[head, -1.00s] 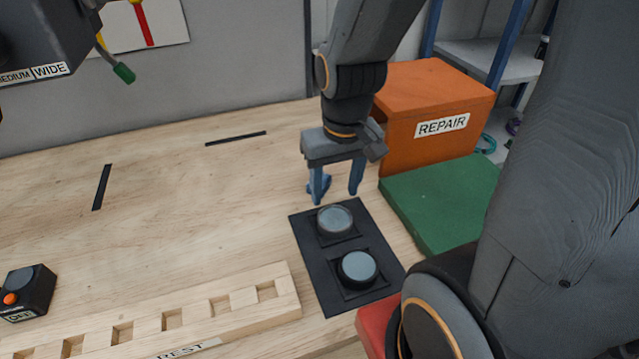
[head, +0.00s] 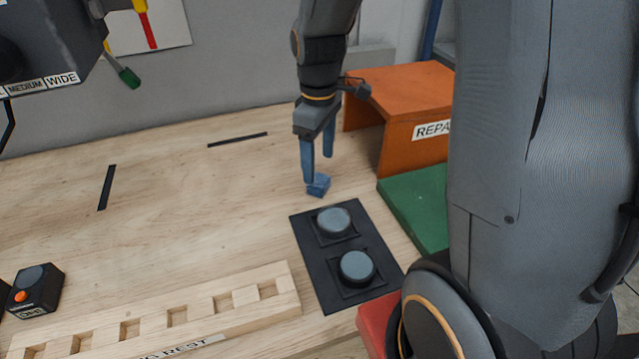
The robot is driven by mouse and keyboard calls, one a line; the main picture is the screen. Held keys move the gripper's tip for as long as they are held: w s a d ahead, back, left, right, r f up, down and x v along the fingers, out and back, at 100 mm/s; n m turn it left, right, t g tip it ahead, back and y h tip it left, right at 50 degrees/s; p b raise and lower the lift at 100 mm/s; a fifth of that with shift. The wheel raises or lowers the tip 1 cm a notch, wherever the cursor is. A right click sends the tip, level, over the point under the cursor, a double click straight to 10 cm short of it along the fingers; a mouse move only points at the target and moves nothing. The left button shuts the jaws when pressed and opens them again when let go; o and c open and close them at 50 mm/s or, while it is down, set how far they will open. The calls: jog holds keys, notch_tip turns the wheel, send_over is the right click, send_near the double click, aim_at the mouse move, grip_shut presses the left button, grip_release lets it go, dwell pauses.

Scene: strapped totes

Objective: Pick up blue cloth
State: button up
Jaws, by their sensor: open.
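The blue cloth (head: 319,185) is a small crumpled lump on the wooden table, just behind the black mat with two round pads. My gripper (head: 318,168) points down, its two blue-grey fingers apart. The left fingertip is right by the cloth and overlaps its left edge in the picture. The right finger is behind the cloth, its tip a little higher in the picture. I cannot tell whether either finger touches the cloth.
The black mat (head: 318,278) lies in front of the cloth. An orange REPAIR box (head: 398,130) and a green mat (head: 415,205) are to the right. A slotted wooden rest (head: 200,318) runs along the front. The table left of my gripper is mostly clear.

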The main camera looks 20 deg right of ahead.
aim_at(319, 181)
jog(key=shift+f+p, duration=0.95)
jog(key=shift+f, duration=1.7)
jog(key=shift+c, duration=0.2)
jog(key=c, duration=1.2)
jog(key=shift+r, duration=0.1)
notch_tip(319, 181, up, 10)
jog(key=shift+f+b, duration=0.1)
jog(key=shift+b, duration=1.05)
